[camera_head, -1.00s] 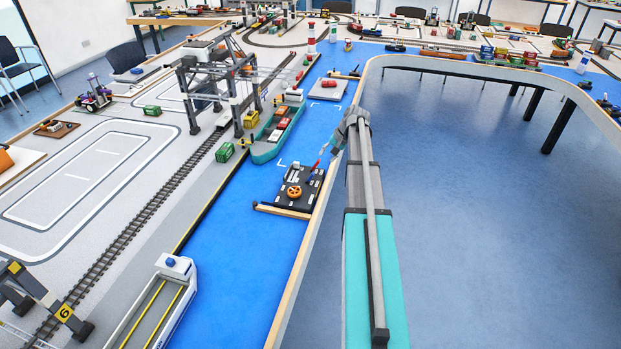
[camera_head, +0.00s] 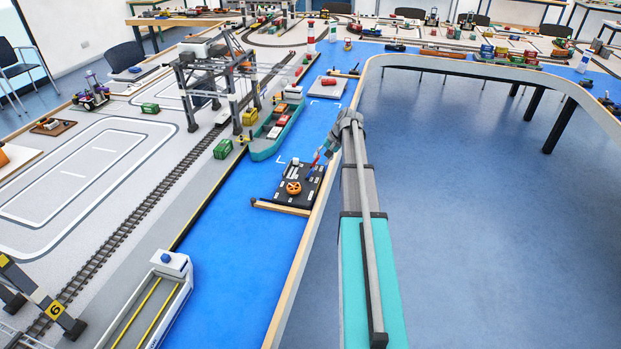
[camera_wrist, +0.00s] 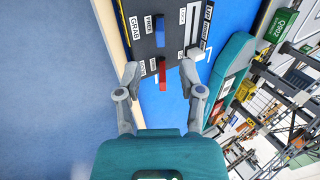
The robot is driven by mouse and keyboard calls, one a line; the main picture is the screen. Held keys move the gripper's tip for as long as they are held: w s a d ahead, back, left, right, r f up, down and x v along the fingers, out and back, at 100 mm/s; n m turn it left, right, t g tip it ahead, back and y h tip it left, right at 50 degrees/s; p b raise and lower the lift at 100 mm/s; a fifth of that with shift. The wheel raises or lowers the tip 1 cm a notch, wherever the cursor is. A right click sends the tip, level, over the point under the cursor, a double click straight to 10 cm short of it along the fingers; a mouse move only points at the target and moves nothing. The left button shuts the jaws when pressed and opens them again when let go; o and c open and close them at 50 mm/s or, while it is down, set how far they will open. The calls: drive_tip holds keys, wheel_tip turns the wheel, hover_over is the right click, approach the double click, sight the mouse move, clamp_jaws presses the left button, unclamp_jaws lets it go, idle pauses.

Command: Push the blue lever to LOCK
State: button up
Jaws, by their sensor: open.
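A black control panel (camera_head: 305,196) lies on the blue water strip, near the table's edge. In the wrist view, the blue lever (camera_wrist: 160,34) stands on this panel (camera_wrist: 177,40), beside the white FREE label (camera_wrist: 147,24). A red lever (camera_wrist: 162,76) is nearer to me. My gripper (camera_wrist: 159,70) is open, with a finger on either side of the red lever and the blue lever beyond the fingertips. I cannot tell whether a finger touches anything. In the head view, my gripper (camera_head: 326,150) is at the panel's far end. The LOCK label is too small to make out surely.
An orange wheel (camera_head: 293,188) is on the panel's near part. A teal ship (camera_head: 273,137) lies beyond the panel to the left, also in the wrist view (camera_wrist: 232,72). A gantry crane (camera_head: 212,83) stands left of the ship. Open floor (camera_head: 450,220) lies to the right.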

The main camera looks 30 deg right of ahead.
sight(313, 170)
drive_tip(key=shift+b+x, duration=4)
drive_tip(key=shift+x, duration=0.9)
drive_tip(key=shift+c, duration=0.3)
clamp_jaws()
